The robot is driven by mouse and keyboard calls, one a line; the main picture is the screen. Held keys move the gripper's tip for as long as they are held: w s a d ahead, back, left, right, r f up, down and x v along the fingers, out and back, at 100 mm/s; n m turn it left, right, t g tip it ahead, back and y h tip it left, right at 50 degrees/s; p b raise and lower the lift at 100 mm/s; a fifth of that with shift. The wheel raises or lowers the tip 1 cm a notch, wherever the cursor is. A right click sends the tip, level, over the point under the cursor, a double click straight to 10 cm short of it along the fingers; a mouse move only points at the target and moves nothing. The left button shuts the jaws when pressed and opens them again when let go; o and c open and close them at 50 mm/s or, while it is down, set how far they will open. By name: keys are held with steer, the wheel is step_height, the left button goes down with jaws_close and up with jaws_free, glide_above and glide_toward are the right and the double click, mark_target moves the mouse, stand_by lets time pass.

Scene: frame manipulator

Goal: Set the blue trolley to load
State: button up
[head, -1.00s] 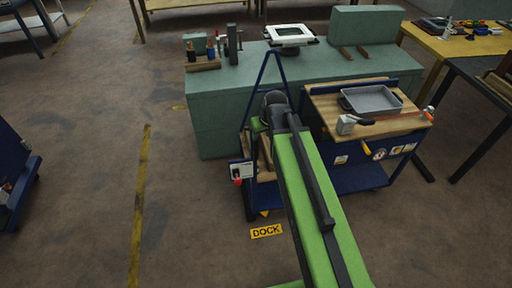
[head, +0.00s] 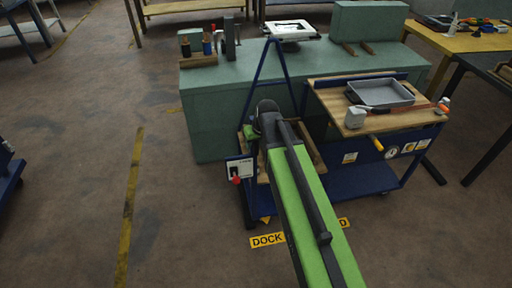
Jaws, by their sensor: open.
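The blue trolley (head: 362,182) stands right of centre, with a wooden top, a lower blue shelf and a blue A-shaped frame at its left. A white panel (head: 240,168) with a dark slot or lever and a red knob (head: 236,180) is on its left front corner. The panel's print is too small to read. My green and black arm reaches up from the bottom over the trolley's left part, its dark end just right of the panel. The arm's end hides my gripper and part of the wooden tray below it.
A green bench (head: 215,95) stands close behind. A yellow DOCK sign (head: 267,240) lies on the floor, partly covered by my arm. The floor at left is clear around a yellow line (head: 129,205).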

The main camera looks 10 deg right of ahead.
steer(key=shift+r, duration=0.1)
steer(key=shift+c, duration=0.2)
jaws_close()
stand_by(1.0)
